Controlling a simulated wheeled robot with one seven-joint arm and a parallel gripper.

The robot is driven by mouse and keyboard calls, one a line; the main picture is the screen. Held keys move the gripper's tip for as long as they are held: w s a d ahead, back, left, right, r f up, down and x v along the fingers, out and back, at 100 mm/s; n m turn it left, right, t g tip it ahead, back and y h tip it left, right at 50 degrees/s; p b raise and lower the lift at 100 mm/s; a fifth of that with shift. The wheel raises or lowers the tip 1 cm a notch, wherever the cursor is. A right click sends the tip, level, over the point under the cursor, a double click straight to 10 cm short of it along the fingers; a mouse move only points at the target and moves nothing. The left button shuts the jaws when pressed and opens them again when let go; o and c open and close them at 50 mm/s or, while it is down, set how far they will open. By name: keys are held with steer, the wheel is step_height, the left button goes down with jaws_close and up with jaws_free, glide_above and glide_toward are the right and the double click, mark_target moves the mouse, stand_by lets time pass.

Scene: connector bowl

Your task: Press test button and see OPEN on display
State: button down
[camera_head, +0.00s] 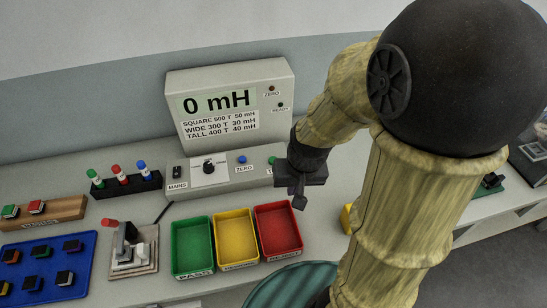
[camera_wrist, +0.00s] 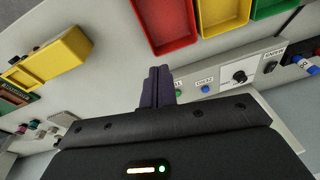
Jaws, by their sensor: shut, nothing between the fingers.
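The meter (camera_head: 232,150) stands at the back of the bench, and its display (camera_head: 215,102) reads "0 mH". A blue button (camera_head: 242,160) marked ZERO is on its lower panel. To the right of it, a green button, mostly hidden by my gripper in the head view, shows in the wrist view (camera_wrist: 179,86) with part of its label. My gripper (camera_head: 299,200) is shut and empty, in front of the panel's right end. Its fingers (camera_wrist: 158,75) point down in the head view. In the wrist view they overlap the green button's left side; I cannot tell whether they touch it.
Green (camera_head: 192,247), yellow (camera_head: 236,238) and red (camera_head: 278,230) trays lie in front of the meter. A blue tray (camera_head: 45,266) holds several small parts. A loose yellow bin (camera_wrist: 52,58) shows in the wrist view.

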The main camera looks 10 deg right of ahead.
steer(key=w+f+m+t+y+p, duration=0.1)
steer(key=w+m+t+y+p, duration=0.1)
steer(key=w+m+p, duration=0.3)
steer(key=w+d+f+m+t+y+p, duration=0.1)
steer(key=w+m+p, duration=0.4)
steer(key=w+m, duration=0.7)
steer(key=w+t+y, duration=0.1)
steer(key=w+y, duration=0.1)
steer(key=w, duration=0.3)
steer(key=shift+d+f+t, duration=0.15)
steer(key=shift+f+t, duration=0.25)
step_height(320, 180, down, 7)
steer(key=b, duration=0.3)
steer(key=shift+b, duration=0.4)
steer(key=f+b, duration=0.1)
steer(key=b, duration=0.1)
steer(key=shift+f+b, duration=0.3)
steer(key=shift+f, duration=0.1)
